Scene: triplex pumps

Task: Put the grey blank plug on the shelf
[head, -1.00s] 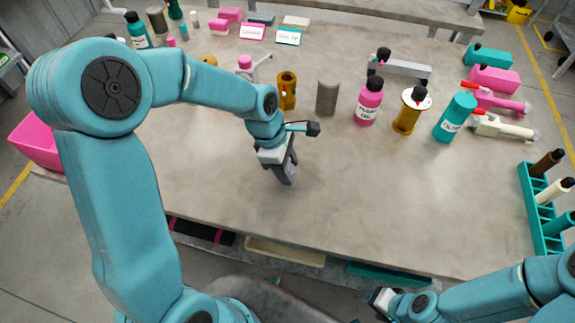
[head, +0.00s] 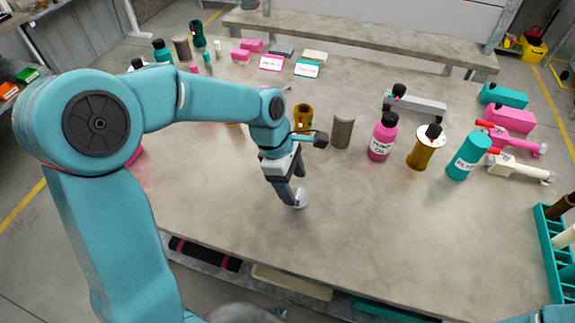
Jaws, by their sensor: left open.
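A small light-grey round piece, which looks like the grey blank plug (head: 300,199), is on the bench top at the fingertips of my left gripper (head: 289,195). The left gripper points down and is open. Its fingers partly cover the piece, and I cannot tell whether they touch it. A long raised grey shelf (head: 350,33) runs along the back of the bench. My right gripper is out of view.
The grey bench top (head: 390,215) is clear around the gripper. A teal rack (head: 552,250) is at right.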

